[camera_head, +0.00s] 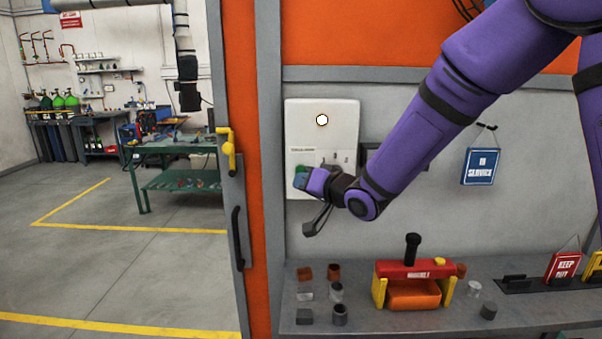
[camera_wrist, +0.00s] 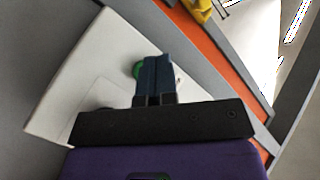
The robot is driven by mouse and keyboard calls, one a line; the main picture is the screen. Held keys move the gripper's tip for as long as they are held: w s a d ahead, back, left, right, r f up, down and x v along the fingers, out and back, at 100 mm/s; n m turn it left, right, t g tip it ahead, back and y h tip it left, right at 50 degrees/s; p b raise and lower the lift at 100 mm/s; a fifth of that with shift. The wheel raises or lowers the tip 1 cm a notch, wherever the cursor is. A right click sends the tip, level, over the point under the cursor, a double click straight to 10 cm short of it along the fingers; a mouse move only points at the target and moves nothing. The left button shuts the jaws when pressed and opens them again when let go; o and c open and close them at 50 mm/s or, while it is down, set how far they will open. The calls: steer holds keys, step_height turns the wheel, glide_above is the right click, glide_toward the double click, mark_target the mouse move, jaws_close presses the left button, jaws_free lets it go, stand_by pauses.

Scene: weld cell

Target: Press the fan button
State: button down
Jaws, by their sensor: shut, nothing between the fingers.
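A white control panel (camera_head: 322,145) is mounted on the grey wall behind the bench. It has a round white lamp (camera_head: 322,120) with a dark rim near its top and a row of controls lower down. A green button (camera_head: 301,169) sits at the panel's lower left, partly hidden by my gripper (camera_head: 300,181). In the wrist view, my gripper (camera_wrist: 155,60) is shut and empty, its blue fingers together over the panel (camera_wrist: 85,75). The green button (camera_wrist: 138,70) shows just left of the fingertips. I cannot tell whether they touch it.
A bench (camera_head: 350,320) below holds small blocks, cylinders and a red and yellow press-like fixture (camera_head: 412,285). An orange door frame with a yellow latch (camera_head: 228,148) stands left of the panel. A blue sign (camera_head: 481,167) hangs at the right.

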steer(key=shift+s, duration=2)
